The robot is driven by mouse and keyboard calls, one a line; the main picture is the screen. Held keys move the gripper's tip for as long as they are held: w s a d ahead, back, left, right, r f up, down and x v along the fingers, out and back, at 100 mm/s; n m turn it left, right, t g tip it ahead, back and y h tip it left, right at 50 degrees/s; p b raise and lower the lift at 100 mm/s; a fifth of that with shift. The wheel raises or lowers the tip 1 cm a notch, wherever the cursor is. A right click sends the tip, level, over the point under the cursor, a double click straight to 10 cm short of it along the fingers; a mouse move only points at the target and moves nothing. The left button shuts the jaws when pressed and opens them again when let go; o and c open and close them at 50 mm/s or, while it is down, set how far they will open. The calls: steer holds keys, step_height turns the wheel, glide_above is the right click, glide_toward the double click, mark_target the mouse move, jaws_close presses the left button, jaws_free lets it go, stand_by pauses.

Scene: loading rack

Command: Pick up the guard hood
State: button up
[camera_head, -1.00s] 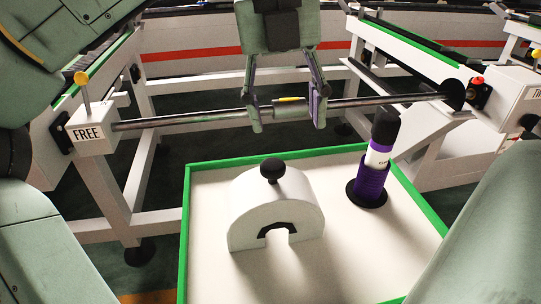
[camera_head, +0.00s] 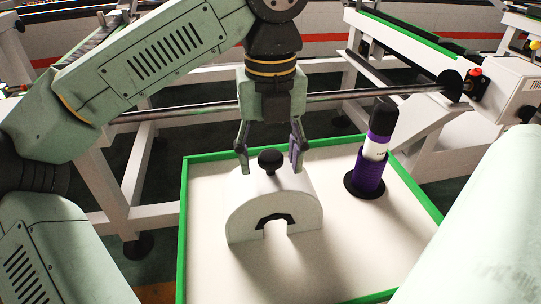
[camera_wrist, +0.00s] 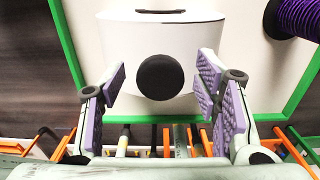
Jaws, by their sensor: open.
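The guard hood (camera_head: 289,212) is a white arched piece with a dark notch in its front and a round black knob (camera_head: 270,159) on top. It stands upright in the green-rimmed white tray. My gripper (camera_head: 270,166) points down over it, open, with one finger on each side of the knob. In the wrist view the knob (camera_wrist: 160,77) shows between and beyond the open purple-padded fingers (camera_wrist: 160,92), with the white hood (camera_wrist: 205,32) behind it. I cannot tell whether the fingers touch anything.
The tray's green rim (camera_head: 183,225) surrounds the hood. A purple and white bottle with a black cap (camera_head: 376,150) stands in a dark round base to the right. A horizontal metal bar (camera_head: 350,97) runs behind the gripper. The tray's front right area is clear.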

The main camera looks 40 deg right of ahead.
steer(key=shift+f, duration=0.15)
jaws_close()
stand_by(0.7)
stand_by(0.3)
